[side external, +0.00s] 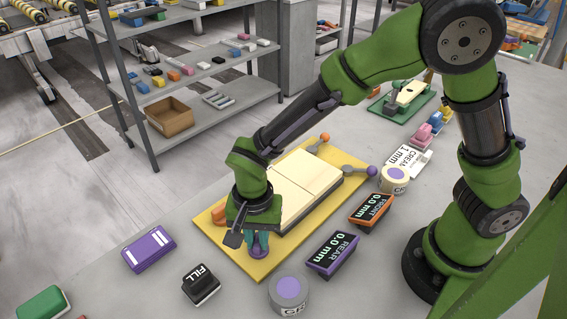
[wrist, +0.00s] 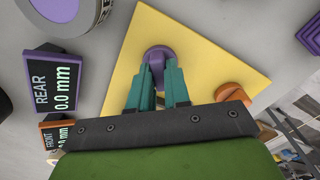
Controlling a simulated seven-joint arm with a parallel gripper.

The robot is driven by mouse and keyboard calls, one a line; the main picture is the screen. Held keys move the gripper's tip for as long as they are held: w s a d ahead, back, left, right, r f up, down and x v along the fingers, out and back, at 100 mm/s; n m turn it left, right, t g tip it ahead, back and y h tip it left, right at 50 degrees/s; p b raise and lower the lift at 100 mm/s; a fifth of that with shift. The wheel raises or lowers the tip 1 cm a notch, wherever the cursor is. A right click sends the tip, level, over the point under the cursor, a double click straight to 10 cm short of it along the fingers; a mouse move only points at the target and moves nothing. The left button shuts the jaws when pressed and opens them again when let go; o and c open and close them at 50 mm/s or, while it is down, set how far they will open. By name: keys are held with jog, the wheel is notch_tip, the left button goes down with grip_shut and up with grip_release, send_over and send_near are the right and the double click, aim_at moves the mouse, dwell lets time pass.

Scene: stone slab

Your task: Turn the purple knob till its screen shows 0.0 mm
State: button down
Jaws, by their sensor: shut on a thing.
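The purple knob (side external: 258,252) sits at the near corner of the yellow board (side external: 208,222). It also shows in the wrist view (wrist: 158,53) between the tips of the teal fingers. My gripper (side external: 257,240) points down and is shut on the purple knob. The purple-framed screen (side external: 332,254) labelled REAR reads 0.0 mm, and it also shows in the wrist view (wrist: 58,85). The orange-framed screen (side external: 371,211) labelled FRONT also reads 0.0 mm. An orange knob (side external: 219,213) stands at the board's left, partly hidden behind my gripper.
A cream block (side external: 308,183) lies on the board, with a purple-ended lever (side external: 371,171) beside it. A purple box (side external: 149,250), a black FILL block (side external: 201,284) and a grey round tin (side external: 288,295) stand on the slab around the board.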

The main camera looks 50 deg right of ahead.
aim_at(258, 240)
jog(key=shift+m, duration=0.6)
jog(key=shift+r, duration=0.1)
jog(key=c, duration=1.1)
grip_release()
notch_tip(258, 240, up, 17)
jog(key=shift+f, duration=0.1)
